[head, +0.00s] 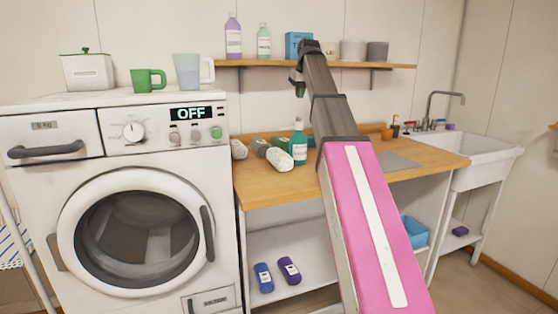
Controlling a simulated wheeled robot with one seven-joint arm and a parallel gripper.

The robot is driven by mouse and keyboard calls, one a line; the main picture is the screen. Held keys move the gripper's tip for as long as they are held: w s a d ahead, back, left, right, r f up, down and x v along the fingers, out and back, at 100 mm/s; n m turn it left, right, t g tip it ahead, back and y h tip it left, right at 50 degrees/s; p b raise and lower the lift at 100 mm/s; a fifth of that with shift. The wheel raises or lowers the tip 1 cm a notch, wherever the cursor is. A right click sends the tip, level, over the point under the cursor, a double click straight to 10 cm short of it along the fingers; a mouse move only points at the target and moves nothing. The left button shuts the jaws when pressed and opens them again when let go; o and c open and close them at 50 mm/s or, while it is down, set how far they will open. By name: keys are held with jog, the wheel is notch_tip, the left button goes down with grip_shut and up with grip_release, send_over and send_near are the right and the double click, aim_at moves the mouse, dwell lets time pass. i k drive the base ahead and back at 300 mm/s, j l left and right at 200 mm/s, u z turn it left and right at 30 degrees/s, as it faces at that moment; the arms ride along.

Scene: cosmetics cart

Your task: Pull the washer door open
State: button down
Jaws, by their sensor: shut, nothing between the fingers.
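The white washer (50,190) stands at the left, with its display reading OFF. Its round door (75,205) has a white ring and dark glass and looks closed against the front. A dark vertical door handle (208,234) sits on the right side of the ring. My gripper (299,90) is small in the head view, up near the wall shelf, right of and well above the handle. It is shut and empty, touching nothing that I can see. My pink and grey arm reaches up from the bottom right.
A wooden counter (265,190) with bottles and rolled towels stands right of the washer. A wall shelf (240,63) holds bottles and containers behind my gripper. Mugs and a canister (88,73) stand on the washer. A sink (480,150) is at the right.

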aim_at(67, 246)
jog(key=k, duration=1)
